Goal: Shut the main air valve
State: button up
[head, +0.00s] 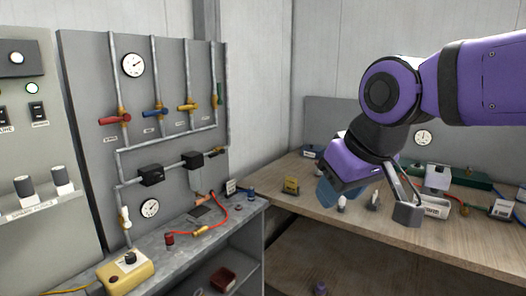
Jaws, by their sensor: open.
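The pipe panel (178,80) on the left carries a row of valve handles: a red one (114,120), a blue one (155,112), a yellow one (187,105) and a small yellow one (216,97). The red, blue and first yellow handles lie roughly crosswise to their vertical pipes. A white fitting (124,217) sits on the lower left pipe. The labels are too small to read, so I cannot tell which is the main air valve. My gripper (370,203) is open, over the wooden table at right, well apart from the panel.
Two gauges (133,65) (150,208) are on the panel. A grey bench (190,235) below it holds a yellow box (125,272) and a red hose (226,207). The wooden table (300,200) bears several small items. Open space lies between my gripper and the panel.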

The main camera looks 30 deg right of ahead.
aim_at(222, 151)
jog(key=z, duration=0.15)
jog(key=i+j, duration=0.2)
jog(key=i, duration=0.25)
jog(key=i+j+z, duration=0.1)
jog(key=i, duration=0.35)
jog(key=j, duration=0.1)
